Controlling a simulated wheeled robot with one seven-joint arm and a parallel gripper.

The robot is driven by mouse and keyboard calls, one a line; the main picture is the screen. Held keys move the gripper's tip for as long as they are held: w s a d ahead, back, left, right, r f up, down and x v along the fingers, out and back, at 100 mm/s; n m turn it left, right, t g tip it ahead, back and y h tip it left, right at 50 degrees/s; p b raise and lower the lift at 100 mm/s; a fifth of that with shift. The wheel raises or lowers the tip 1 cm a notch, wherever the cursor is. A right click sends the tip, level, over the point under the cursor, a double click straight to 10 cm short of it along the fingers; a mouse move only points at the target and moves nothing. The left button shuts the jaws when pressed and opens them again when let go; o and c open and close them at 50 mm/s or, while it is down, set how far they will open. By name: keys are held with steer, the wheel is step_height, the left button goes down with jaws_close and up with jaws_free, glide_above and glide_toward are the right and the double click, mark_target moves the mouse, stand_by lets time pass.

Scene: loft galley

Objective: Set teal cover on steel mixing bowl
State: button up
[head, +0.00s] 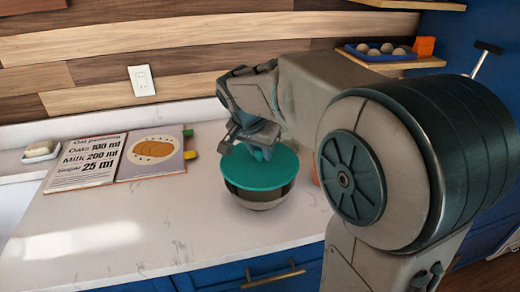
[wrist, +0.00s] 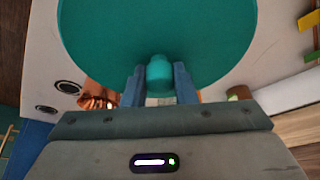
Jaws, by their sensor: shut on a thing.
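The teal cover (head: 262,170) is a round disc with a knob on top. It lies over the mouth of the steel mixing bowl (head: 262,203), which stands on the white counter. The cover looks roughly level and centred; I cannot tell whether it rests on the rim or hovers just above it. My gripper (head: 260,150) is above the cover, shut on its knob. In the wrist view my gripper (wrist: 159,82) has a finger on each side of the knob, and the cover (wrist: 150,28) fills the top middle. The bowl is hidden there beneath the cover.
A copper-coloured object (wrist: 97,101) shows beside my gripper in the wrist view. The counter's front left (head: 120,235) is clear. A shelf holds a blue egg tray (head: 378,55).

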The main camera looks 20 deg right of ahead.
mark_target(259, 162)
steer(key=shift+f, duration=0.15)
steer(key=shift+f+b, duration=0.5)
steer(key=shift+b, duration=0.15)
steer(key=shift+f, duration=0.2)
steer(key=shift+f+b, duration=0.35)
steer(key=shift+b, duration=0.25)
steer(key=shift+f, duration=0.2)
steer(key=shift+f+b, duration=0.45)
steer(key=shift+b, duration=0.2)
steer(key=shift+f+b, duration=0.4)
steer(key=shift+b, duration=0.1)
stand_by(1.6)
steer(key=o, duration=1.6)
steer(key=shift+c, duration=0.2)
